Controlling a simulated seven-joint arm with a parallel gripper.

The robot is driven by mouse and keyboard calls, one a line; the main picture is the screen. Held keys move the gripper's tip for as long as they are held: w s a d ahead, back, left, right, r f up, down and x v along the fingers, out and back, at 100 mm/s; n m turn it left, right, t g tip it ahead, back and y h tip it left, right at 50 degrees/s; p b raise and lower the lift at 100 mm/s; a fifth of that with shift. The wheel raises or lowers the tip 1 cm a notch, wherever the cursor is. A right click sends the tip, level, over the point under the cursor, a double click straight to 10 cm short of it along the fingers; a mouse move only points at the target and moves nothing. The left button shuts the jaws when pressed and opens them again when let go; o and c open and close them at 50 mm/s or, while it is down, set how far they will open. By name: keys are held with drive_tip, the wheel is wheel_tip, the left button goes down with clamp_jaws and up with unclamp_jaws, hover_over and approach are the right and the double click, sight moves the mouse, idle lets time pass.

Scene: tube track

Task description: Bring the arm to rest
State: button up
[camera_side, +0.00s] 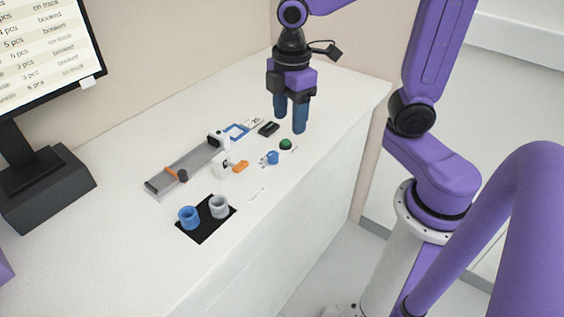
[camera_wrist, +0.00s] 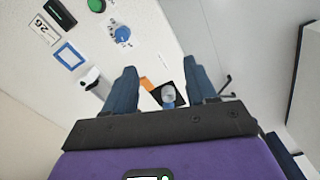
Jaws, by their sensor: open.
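My gripper (camera_side: 291,115) has two blue fingers that point down over the far right part of the white table. It is open, with nothing between the fingers. In the wrist view the two fingers (camera_wrist: 165,88) stand apart, with the table behind them. In the side view the fingers are beside a small black block (camera_side: 269,128) and a green button (camera_side: 286,144). I cannot tell how high the fingertips are above the table.
A grey track (camera_side: 190,167) with an orange lever lies mid-table. A black mat (camera_side: 204,231) holds a blue cup (camera_side: 188,217) and a grey cup (camera_side: 219,207). A blue knob (camera_side: 272,158), an orange piece (camera_side: 240,167) and a blue frame (camera_side: 236,132) lie nearby. A monitor (camera_side: 48,50) stands left.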

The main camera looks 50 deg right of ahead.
drive_tip(key=s+f+m, duration=0.1)
drive_tip(key=s+f, duration=0.2)
drive_tip(key=s, duration=1.2)
drive_tip(key=shift+s+d+m, duration=0.25)
drive_tip(key=shift+d+m, duration=0.05)
